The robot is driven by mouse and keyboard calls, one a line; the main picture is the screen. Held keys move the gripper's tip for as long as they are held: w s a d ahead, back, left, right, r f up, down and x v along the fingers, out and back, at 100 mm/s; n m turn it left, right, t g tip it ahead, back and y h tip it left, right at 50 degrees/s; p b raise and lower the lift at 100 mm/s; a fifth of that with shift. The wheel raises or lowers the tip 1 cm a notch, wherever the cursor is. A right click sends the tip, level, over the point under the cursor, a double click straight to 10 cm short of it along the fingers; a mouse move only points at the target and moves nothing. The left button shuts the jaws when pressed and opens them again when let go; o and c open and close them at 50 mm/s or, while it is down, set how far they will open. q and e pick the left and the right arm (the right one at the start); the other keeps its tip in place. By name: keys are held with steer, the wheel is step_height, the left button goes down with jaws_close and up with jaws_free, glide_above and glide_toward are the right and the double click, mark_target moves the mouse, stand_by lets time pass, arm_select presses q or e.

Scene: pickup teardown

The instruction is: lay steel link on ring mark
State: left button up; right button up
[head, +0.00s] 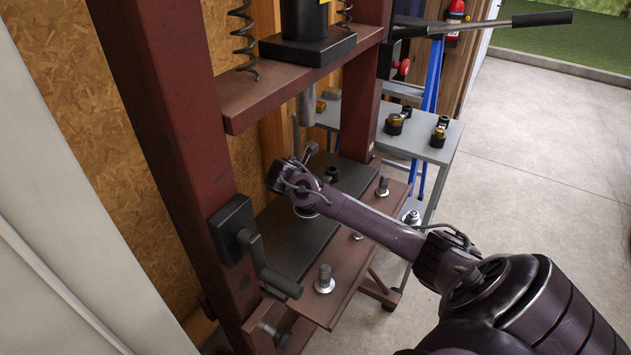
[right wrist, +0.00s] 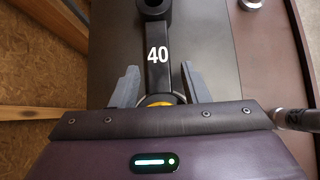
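A dark link marked 40 (right wrist: 157,52) lies over a dark plate in the right wrist view. It has a round eye at its far end, and its near end widens by my gripper's front edge. A yellow-orange patch shows at that near end, partly hidden; I cannot tell if it is the ring mark. My right gripper (right wrist: 160,66) has its fingers apart, one on each side of the link, with gaps beside the shaft. In the head view my right gripper (head: 288,180) is low over the press bed and hides part of the link. My left gripper is not in view.
The press has red-brown posts (head: 165,110), a crossbeam (head: 305,80) and a ram (head: 307,105) close above my gripper. Bolts (head: 325,278) stand on the bed's edge. A grey side table (head: 425,150) with small parts stands behind. The concrete floor (head: 540,170) is clear.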

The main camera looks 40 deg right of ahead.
steer(key=shift+o, duration=1.2)
steer(key=shift+a+r, duration=0.1)
steer(key=v, duration=1.1)
steer(key=shift+s+a+r, duration=0.15)
steer(key=shift+a+r, duration=0.15)
steer(key=shift+f, duration=0.1)
